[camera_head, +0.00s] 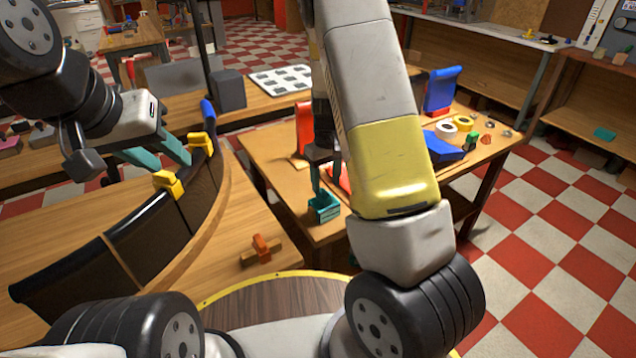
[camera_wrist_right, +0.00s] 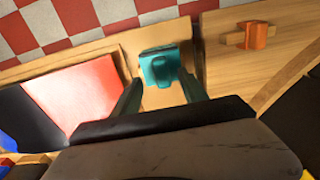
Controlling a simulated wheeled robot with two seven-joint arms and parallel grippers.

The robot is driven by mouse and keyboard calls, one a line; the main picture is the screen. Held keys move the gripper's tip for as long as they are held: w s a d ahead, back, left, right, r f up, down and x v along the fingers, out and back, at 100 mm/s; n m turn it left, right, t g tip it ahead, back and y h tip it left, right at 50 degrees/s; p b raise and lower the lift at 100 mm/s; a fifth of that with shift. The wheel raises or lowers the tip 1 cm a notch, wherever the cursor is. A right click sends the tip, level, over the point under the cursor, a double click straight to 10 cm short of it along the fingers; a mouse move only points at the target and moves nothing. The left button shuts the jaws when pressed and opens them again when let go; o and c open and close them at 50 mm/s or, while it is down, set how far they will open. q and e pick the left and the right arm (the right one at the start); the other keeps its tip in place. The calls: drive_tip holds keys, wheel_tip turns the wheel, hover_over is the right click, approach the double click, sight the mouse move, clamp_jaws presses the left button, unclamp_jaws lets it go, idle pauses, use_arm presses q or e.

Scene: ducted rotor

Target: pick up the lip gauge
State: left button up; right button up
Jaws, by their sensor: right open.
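A small teal block with a slot (camera_head: 323,208), likely the lip gauge, sits near the front left corner of the middle wooden table. It also shows in the right wrist view (camera_wrist_right: 160,66), just beyond and between the two fingertips. My right gripper (camera_head: 328,184) is open above it, with its teal fingers pointing down; in the right wrist view the fingers (camera_wrist_right: 161,90) are parted with nothing clearly held. Contact with the block cannot be told.
The curved dark wall (camera_head: 155,232) with yellow clips (camera_head: 168,184) stands on the left bench. An orange piece on a wooden bar (camera_head: 262,249) lies on the bench. Blue parts (camera_head: 441,90), tape rolls (camera_head: 463,124) and red panels (camera_wrist_right: 88,93) occupy the middle table.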

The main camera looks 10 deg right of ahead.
sight(325, 193)
wheel_tip(325, 193, down, 5)
drive_tip(key=shift+w+a+f, duration=0.1)
drive_tip(key=shift+a+f, duration=0.05)
drive_tip(key=shift+c, duration=0.4)
clamp_jaws()
